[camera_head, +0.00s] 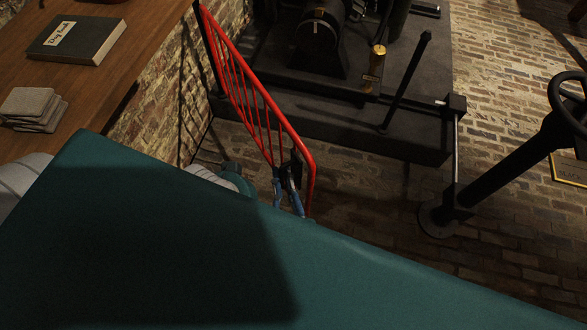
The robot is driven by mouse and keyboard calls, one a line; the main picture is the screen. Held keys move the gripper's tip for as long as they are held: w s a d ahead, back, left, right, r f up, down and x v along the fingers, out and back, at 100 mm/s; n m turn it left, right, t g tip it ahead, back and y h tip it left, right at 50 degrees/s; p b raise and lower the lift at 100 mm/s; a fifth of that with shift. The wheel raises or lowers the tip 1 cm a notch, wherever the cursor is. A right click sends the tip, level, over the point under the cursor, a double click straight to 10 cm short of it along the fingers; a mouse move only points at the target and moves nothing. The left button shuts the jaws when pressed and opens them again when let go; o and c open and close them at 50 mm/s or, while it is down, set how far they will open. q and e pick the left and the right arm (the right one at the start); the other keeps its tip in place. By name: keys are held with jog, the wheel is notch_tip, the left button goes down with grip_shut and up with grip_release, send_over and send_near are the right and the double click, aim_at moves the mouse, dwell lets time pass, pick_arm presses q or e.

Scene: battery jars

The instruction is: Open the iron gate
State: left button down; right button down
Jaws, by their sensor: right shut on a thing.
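The iron gate (250,88) is a red barred frame in the middle of the view. It runs from the brick wall at the upper left down toward me. A dark latch-like part (297,164) sits near its near end. My right gripper (287,188), with blue and dark fingers, is at that near end and is shut on the gate there. The exact contact is small and dark. My teal body hides the gate's lowest near part. My left gripper is not in view.
A black machine base (350,125) stands beyond the gate. A black post with a handwheel (500,165) stands right. Brick floor (370,195) between is clear.

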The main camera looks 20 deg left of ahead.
jog(key=shift+s+a+f, duration=0.15)
jog(key=shift+s+a, duration=0.05)
jog(key=shift+s, duration=0.15)
jog(key=c, duration=1.8)
grip_release()
jog(key=v, duration=1.2)
jog(key=shift+c, duration=0.2)
